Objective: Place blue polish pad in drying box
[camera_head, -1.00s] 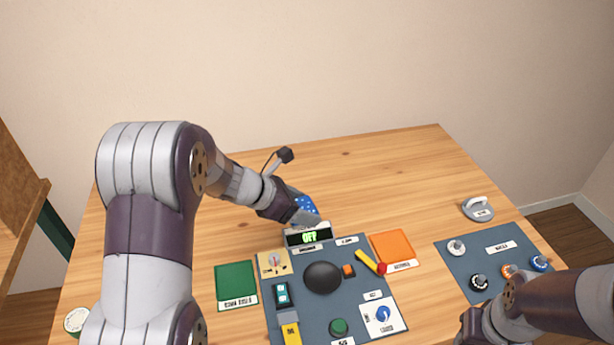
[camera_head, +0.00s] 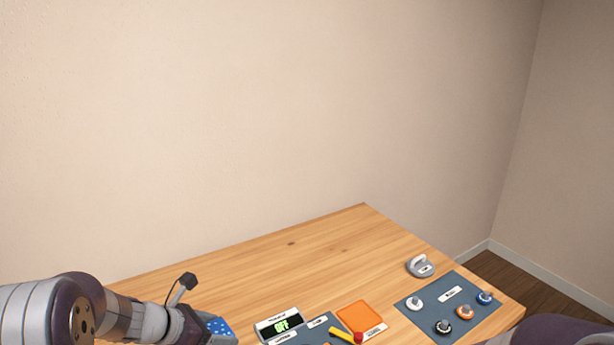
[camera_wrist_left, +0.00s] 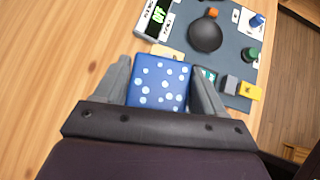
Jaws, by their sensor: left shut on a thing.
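The blue polish pad (camera_wrist_left: 159,84), blue with pale dots, is between the two fingers of my left gripper (camera_wrist_left: 163,88) in the left wrist view. The fingers are shut on its sides. In the head view the pad (camera_head: 218,327) shows at the end of my left arm, at the bottom left, just left of the display box. No drying box can be made out in these frames. My right gripper is not in view; only a dark part of my right arm shows at the bottom right.
A display box reading OFF (camera_head: 279,325) stands close to the right of the pad. An orange mat (camera_head: 359,315), a yellow lever with a red knob (camera_head: 345,336), a dark panel with several knobs (camera_head: 420,306) and a grey handled object (camera_head: 420,266) lie further right. The table's back is clear.

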